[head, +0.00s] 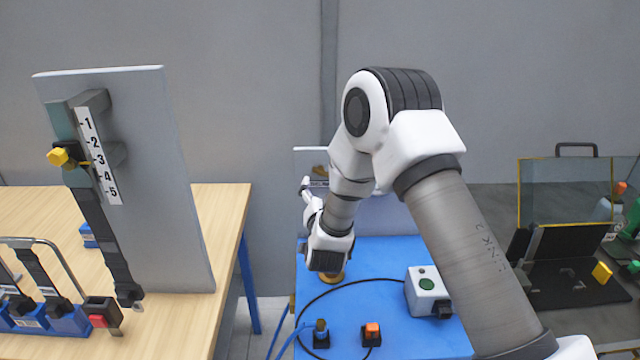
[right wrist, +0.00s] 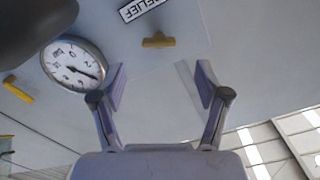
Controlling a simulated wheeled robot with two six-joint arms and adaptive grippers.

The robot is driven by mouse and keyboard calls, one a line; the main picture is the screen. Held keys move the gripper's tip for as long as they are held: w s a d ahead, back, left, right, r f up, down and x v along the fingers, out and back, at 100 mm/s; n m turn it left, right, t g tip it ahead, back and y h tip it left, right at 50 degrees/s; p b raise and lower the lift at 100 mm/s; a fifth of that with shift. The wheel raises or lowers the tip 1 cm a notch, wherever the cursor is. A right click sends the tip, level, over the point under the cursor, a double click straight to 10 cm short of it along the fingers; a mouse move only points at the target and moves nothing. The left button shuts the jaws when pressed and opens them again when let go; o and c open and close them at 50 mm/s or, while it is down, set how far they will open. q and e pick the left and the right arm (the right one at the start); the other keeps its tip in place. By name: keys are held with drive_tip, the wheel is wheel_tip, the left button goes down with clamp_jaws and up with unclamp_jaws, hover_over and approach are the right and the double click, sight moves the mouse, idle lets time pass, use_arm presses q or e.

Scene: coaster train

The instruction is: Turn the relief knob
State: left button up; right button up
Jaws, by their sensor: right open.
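The relief knob (right wrist: 157,42) is a small yellow bar handle on a pale panel (right wrist: 240,60), beside a label (right wrist: 142,8) that reads RELIEF. My right gripper (right wrist: 161,78) is open and empty, its two fingers spread toward the panel. The knob lies between the finger directions, beyond the tips, and looks apart from them. In the head view the panel (head: 385,212) stands at the back of a blue table, mostly hidden behind my right arm. The knob cannot be made out there. My left gripper is not in view.
A round gauge (right wrist: 73,65) and another yellow handle (right wrist: 18,89) are on the panel. The blue table (head: 400,262) holds a green-button box (head: 427,289), black-based switches (head: 371,335) and cables. A wooden table (head: 225,215) with a scale board (head: 165,190) stands left.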

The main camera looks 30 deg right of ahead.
sight(321, 175)
drive_tip(key=p+x, duration=0.3)
drive_tip(key=x, duration=0.4)
drive_tip(key=shift+w+d+f, duration=0.1)
drive_tip(key=shift+w+d, duration=0.05)
drive_tip(key=shift+w, duration=0.05)
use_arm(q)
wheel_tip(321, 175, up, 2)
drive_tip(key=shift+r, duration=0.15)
use_arm(e)
drive_tip(key=c, duration=1.2)
